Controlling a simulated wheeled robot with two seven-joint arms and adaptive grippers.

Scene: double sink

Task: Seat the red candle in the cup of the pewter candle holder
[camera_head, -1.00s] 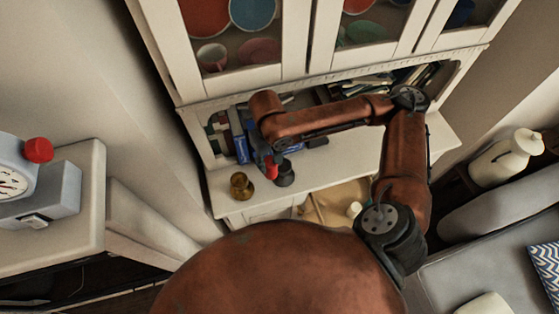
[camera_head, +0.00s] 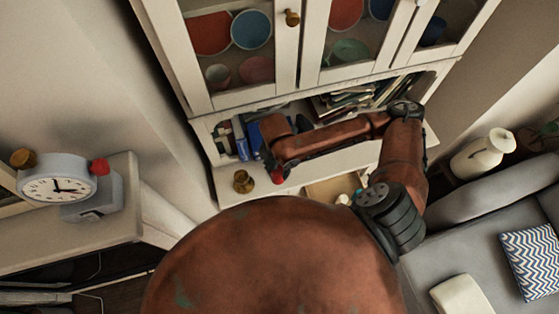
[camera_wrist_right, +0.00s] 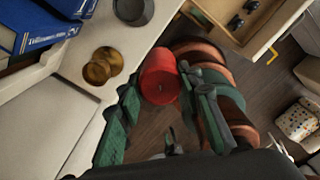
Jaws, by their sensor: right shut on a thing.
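The red candle (camera_wrist_right: 158,77) is shut between the fingers of my right gripper (camera_wrist_right: 160,82); the candle also shows in the head view (camera_head: 279,177). The dark grey pewter candle holder (camera_wrist_right: 133,9) stands on the white counter at the top of the right wrist view, apart from the candle and partly cut off. In the head view my right arm hides this holder. The candle appears over the counter's front edge in the wrist view. My left gripper is not in view.
A brass candle holder (camera_head: 243,181) stands on the counter (camera_head: 222,190), left of the candle; it also shows in the wrist view (camera_wrist_right: 97,70). Blue books (camera_wrist_right: 35,25) stand behind it. An open drawer (camera_wrist_right: 255,20) juts out below the counter. Glazed cabinet doors rise above.

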